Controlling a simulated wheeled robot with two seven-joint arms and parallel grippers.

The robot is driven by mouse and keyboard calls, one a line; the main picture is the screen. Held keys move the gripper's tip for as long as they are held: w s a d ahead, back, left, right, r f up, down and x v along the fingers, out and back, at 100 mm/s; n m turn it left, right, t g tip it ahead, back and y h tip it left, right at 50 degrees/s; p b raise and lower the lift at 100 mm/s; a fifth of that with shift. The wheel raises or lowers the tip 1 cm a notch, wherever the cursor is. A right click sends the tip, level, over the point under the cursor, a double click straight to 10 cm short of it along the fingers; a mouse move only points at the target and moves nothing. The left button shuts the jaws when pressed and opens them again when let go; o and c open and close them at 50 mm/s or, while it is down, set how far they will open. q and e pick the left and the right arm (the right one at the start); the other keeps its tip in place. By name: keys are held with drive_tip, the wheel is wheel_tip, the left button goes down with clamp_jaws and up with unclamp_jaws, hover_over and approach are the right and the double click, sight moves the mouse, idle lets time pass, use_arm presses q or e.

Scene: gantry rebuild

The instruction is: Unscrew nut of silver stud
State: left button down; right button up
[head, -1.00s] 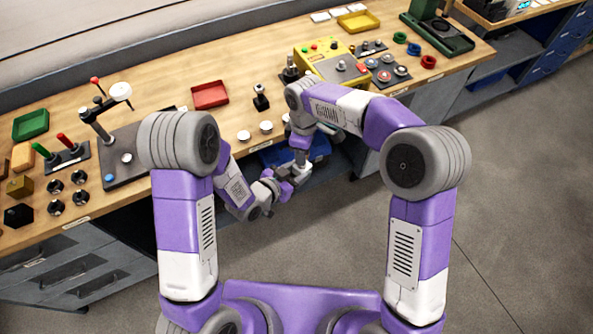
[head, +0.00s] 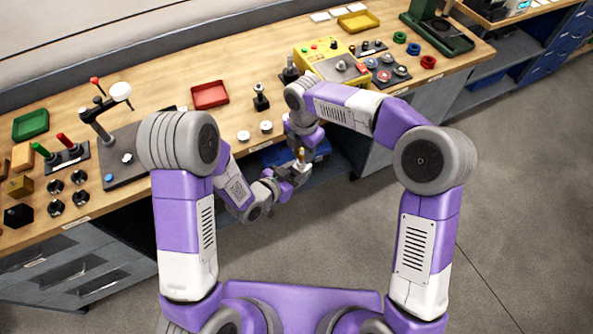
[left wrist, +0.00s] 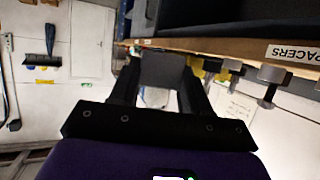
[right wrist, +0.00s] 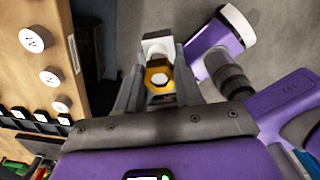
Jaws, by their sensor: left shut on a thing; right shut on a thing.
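The brass hex nut (right wrist: 158,77) sits between the fingers of my right gripper (right wrist: 157,92) in the right wrist view. The silver stud's pale block end (right wrist: 155,45) shows just beyond it. The block also shows as a grey face (left wrist: 162,72) between the fingers of my left gripper (left wrist: 158,90), which is shut on the stud. In the head view the brass nut (head: 300,153) is small, directly above the silver stud (head: 303,166), in front of the bench edge. My right gripper is shut on the nut from above. I cannot tell whether threads still engage.
The wooden bench (head: 222,125) runs behind the grippers. White round caps (head: 266,127) lie near its front edge, with a red tray (head: 210,94) and a yellow box (head: 325,63) farther back. A blue bin (head: 320,150) is below the bench edge. The floor in front is clear.

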drive_tip(key=shift+r, duration=0.25)
drive_tip(key=shift+r, duration=1.1)
drive_tip(key=shift+r, duration=0.15)
drive_tip(key=shift+r, duration=2)
drive_tip(key=shift+d+f, duration=0.1)
